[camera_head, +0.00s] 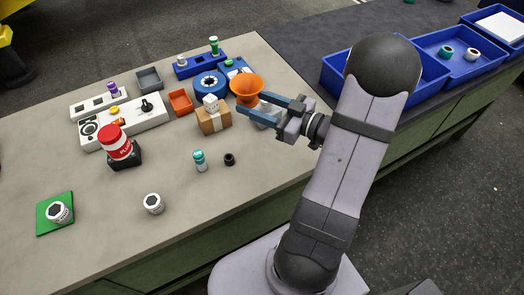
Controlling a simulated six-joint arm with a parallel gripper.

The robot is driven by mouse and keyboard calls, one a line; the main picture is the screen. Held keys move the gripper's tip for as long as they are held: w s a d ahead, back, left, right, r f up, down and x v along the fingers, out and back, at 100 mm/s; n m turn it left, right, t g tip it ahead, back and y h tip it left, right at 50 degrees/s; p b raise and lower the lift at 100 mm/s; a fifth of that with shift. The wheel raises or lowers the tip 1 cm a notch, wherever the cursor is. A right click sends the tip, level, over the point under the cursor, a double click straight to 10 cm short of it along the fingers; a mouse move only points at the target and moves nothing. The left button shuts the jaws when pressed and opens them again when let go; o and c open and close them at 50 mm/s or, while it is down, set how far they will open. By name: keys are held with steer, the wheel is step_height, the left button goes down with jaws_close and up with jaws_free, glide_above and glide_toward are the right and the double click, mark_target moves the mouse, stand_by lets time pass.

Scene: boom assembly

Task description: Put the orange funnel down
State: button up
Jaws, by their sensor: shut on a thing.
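The orange funnel (246,89) has its wide mouth facing up. It is at the tips of my gripper (257,103), near the back right part of the table. My gripper reaches in from the right with its blue fingers shut on the funnel. The funnel's lower part is hidden behind the fingers.
A cardboard box (212,121) with a white cube on top stands left of the funnel. A blue round part (209,84) and a blue rack (199,66) are behind. A red-capped jar (117,143) stands further left. The table's front middle (215,210) is clear.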

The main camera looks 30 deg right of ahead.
glide_above(267, 157)
steer(key=shift+f+p, duration=0.3)
steer(key=shift+f, duration=6.95)
steer(key=shift+f, duration=0.15)
steer(key=o, duration=1.1)
steer(key=shift+c, duration=0.2)
steer(key=shift+d+r, duration=0.1)
steer(key=shift+r, duration=0.1)
steer(key=shift+s+d+f, duration=0.1)
steer(key=shift+s+d, duration=0.15)
steer(key=shift+s, duration=0.1)
steer(key=b+v, duration=0.3)
steer(key=v, duration=0.8)
steer(key=shift+s, duration=0.1)
